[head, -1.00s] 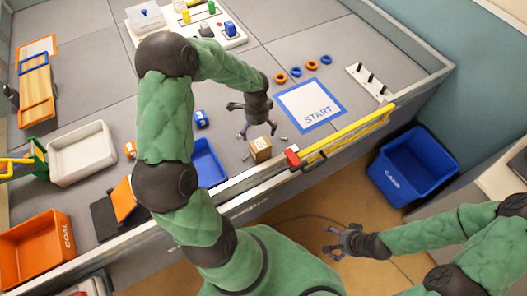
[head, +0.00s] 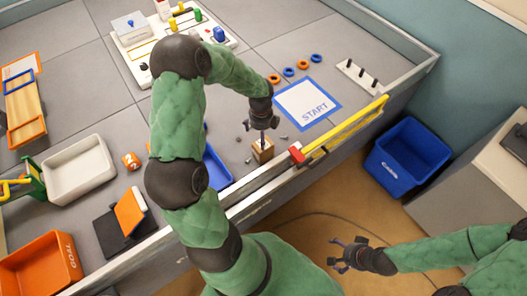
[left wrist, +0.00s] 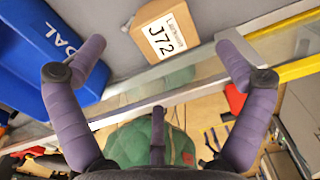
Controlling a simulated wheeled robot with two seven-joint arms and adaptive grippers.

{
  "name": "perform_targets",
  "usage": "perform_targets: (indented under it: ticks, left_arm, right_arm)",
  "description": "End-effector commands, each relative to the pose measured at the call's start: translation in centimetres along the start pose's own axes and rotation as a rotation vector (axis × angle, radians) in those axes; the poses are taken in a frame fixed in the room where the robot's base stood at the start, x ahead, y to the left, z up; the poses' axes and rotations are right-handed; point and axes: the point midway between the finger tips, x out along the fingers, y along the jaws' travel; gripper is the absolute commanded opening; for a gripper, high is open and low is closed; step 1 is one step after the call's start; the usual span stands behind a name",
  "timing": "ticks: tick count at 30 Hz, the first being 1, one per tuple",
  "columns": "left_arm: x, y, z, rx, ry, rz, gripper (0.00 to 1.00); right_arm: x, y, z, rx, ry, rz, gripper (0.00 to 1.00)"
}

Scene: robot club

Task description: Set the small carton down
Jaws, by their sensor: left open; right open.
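The small carton (head: 263,153) is a brown box on the grey table near its front edge. In the left wrist view the carton (left wrist: 165,30) shows a white label reading J72, at the top of the picture. My left gripper (head: 262,128) is open just above the carton in the head view. In the left wrist view its spread fingers (left wrist: 162,45) are on either side of the carton's near end, and I cannot tell whether any finger touches it. My right gripper (head: 345,254) is open and empty, over the floor in front of the table.
A blue tray (head: 216,168) stands left of the carton, partly behind my left arm. The START mat (head: 308,104) lies to the right. A yellow rail (head: 345,130) with a red end runs along the front edge. Small grey bits lie around the carton. A blue bin (head: 408,158) stands on the floor.

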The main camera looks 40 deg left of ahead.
Motion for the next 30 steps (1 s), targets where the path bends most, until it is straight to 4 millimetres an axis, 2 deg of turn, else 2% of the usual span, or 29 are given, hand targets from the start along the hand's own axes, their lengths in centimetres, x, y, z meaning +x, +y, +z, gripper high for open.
perform_targets:
  ticks: [1,3,11,21,29,30]
  left_arm:
    - [1.2,0.0,0.0,0.0,0.001,0.001,1.0]
    - [2.1,0.0,0.0,-0.001,0.001,0.002,1.0]
    - [3.6,-0.3,0.0,-0.001,-0.001,-0.001,1.0]
    - [7.8,-0.8,-0.1,-0.003,0.0,0.0,1.0]
    - [7.9,-0.8,-0.1,-0.003,-0.001,-0.001,1.0]
    - [7.9,-0.8,-0.1,-0.003,-0.001,-0.001,0.89]
  right_arm:
    - [0.6,0.2,0.0,0.0,0.0,0.0,0.91]
    - [0.9,0.3,0.0,0.0,0.0,0.0,0.91]
    - [1.6,0.6,-0.1,0.0,0.0,0.0,0.91]
    - [3.9,1.4,-0.1,0.0,-0.001,0.0,0.91]
    - [3.8,1.4,-0.1,0.0,0.0,0.0,0.91]
    - [3.8,1.4,-0.1,0.0,0.0,0.0,0.91]
